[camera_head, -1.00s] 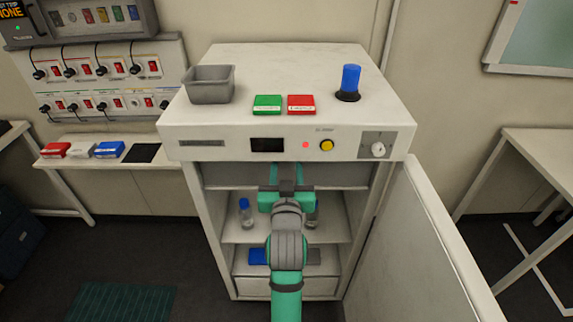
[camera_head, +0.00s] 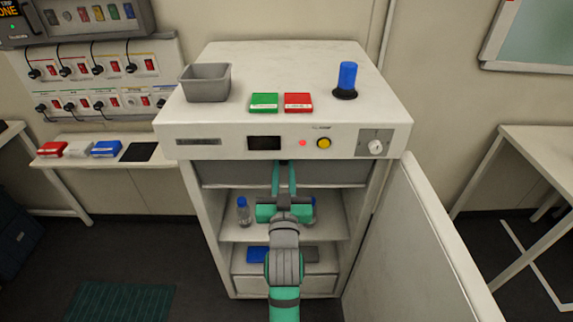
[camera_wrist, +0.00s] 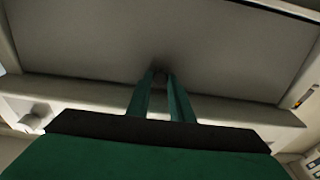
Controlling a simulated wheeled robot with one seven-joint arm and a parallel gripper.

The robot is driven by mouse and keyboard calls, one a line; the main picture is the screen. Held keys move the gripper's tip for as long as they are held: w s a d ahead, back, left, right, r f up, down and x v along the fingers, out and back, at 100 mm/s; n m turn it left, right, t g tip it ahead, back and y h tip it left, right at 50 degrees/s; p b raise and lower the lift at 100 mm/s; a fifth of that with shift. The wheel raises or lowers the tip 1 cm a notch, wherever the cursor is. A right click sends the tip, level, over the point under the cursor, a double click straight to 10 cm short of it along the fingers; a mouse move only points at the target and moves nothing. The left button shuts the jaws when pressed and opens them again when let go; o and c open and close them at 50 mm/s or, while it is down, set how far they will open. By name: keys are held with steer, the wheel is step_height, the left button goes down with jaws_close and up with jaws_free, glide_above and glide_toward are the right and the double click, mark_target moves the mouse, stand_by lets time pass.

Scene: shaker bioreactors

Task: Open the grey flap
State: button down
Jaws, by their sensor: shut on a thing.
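The grey flap (camera_head: 235,173) is a flat panel across the top of the white cabinet's opening, just under the control panel. It fills most of the wrist view (camera_wrist: 90,50). My gripper (camera_head: 284,166) reaches up to the flap's middle. Its green fingers are close together in the wrist view (camera_wrist: 160,76), shut on a small dark part at the flap, likely its handle, mostly hidden between the fingertips. How far the flap is tilted is hard to tell.
The white cabinet door (camera_head: 425,235) stands open at right. A blue-capped bottle (camera_head: 244,211) stands on the shelf below, with another partly hidden behind my gripper. A grey bin (camera_head: 206,84), green box (camera_head: 264,102), red box (camera_head: 298,102) and blue cylinder (camera_head: 347,77) stand on top.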

steer(key=shift+s+f+t, duration=0.5)
steer(key=shift+s, duration=0.1)
steer(key=s+f, duration=0.5)
steer(key=f, duration=0.4)
steer(key=shift+t, duration=0.4)
steer(key=c, duration=1.6)
jaws_free()
steer(key=shift+s+r, duration=0.15)
steer(key=shift+r, duration=0.2)
steer(key=shift+f, duration=0.15)
steer(key=shift+s+d+f, duration=0.1)
steer(key=shift+s+f, duration=0.8)
steer(key=shift+f, duration=0.9)
steer(key=shift+s+a+f, duration=0.1)
steer(key=shift+s+f, duration=0.8)
steer(key=shift+f, duration=0.95)
steer(key=shift+s+d+f, duration=0.1)
steer(key=shift+s+f, duration=0.8)
steer(key=shift+f, duration=0.9)
steer(key=v, duration=1)
steer(key=shift+s+f, duration=0.25)
steer(key=shift+s, duration=0.1)
